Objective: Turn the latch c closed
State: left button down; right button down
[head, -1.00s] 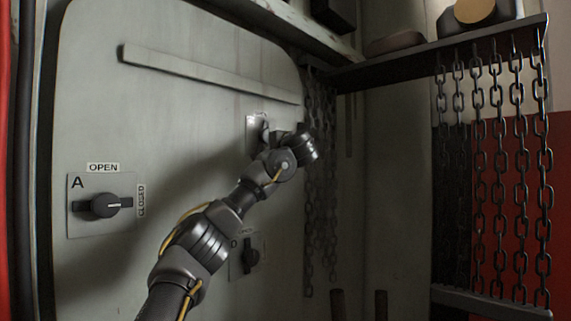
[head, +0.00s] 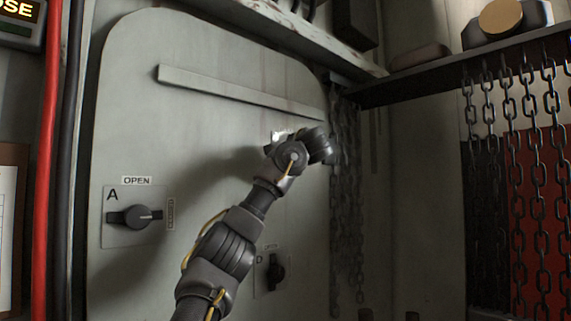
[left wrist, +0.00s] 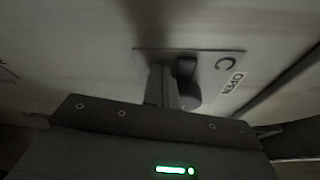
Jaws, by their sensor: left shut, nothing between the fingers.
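Latch c shows in the left wrist view as a dark knob (left wrist: 187,82) on a plate (left wrist: 226,58) marked C, with an OPEN label (left wrist: 233,83) beside the plate. My left gripper (left wrist: 162,88) is shut and empty. Its fingers are right beside the knob, on its left in that view; I cannot tell if they touch it. In the head view my left gripper (head: 318,146) is in front of the door's upper right part. My right gripper is not in view.
The grey door (head: 205,120) also carries latch A (head: 135,217) at left and latch D (head: 275,272) below my arm. A raised bar (head: 235,92) crosses its top. Chains (head: 345,200) hang right of the door. A red pipe (head: 48,150) runs along the left.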

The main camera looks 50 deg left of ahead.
pick_arm(q)
jog(key=shift+s+d+r+m+p, duration=0.1)
jog(key=shift+s+r+m+p, duration=0.1)
jog(key=shift+r+m+p, duration=0.4)
jog(key=shift+r, duration=0.15)
dwell(0.3)
notch_tip(320, 180, down, 4)
jog(key=b, duration=0.3)
jog(key=d+r+b, duration=0.2)
jog(key=d, duration=0.7)
jog(key=shift+w+r+g+b, duration=0.3)
jog(key=shift+w+r+b, duration=0.05)
jog(key=shift+b, duration=0.05)
